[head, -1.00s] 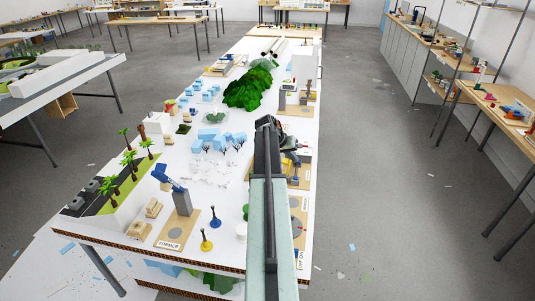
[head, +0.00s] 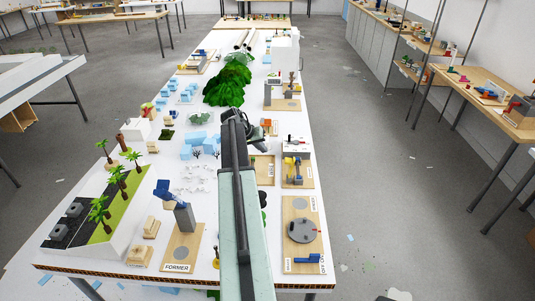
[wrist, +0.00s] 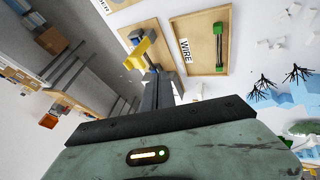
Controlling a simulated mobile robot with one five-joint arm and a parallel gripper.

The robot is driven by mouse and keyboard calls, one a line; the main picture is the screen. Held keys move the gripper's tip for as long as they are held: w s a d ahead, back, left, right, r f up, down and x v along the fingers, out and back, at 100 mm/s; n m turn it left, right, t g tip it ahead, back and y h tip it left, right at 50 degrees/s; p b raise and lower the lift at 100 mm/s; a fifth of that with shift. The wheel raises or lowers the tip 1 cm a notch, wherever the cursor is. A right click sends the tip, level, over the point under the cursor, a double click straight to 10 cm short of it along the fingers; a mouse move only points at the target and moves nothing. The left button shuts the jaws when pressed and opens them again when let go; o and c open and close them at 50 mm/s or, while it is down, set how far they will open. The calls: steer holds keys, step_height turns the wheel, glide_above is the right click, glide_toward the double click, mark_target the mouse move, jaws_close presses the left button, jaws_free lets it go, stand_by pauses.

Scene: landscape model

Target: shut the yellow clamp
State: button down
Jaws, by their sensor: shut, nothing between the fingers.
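The yellow clamp (head: 290,166) stands on a board along the table's right side in the head view, with blue parts at its foot. In the wrist view the yellow clamp (wrist: 139,50) shows beyond my fingers, up and to the left. I cannot tell from these views how far its lever is open. My gripper (wrist: 157,72) is shut and empty, its dark fingers pointing toward the clamp with no clear contact. In the head view my arm reaches forward over the table, left of the clamp.
A board marked WIRE (wrist: 203,50) bears a green-ended tool (wrist: 219,46). Nearer in the head view are a board with a grey disc (head: 302,229) and the FORMER board (head: 183,250) with a blue-topped grey post. Small dark trees (wrist: 263,85) stand nearby.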

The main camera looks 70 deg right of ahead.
steer(key=s+d+f+b, duration=0.5)
steer(key=s+f+b, duration=0.1)
steer(key=f, duration=0.1)
steer(key=shift+d+f, duration=0.25)
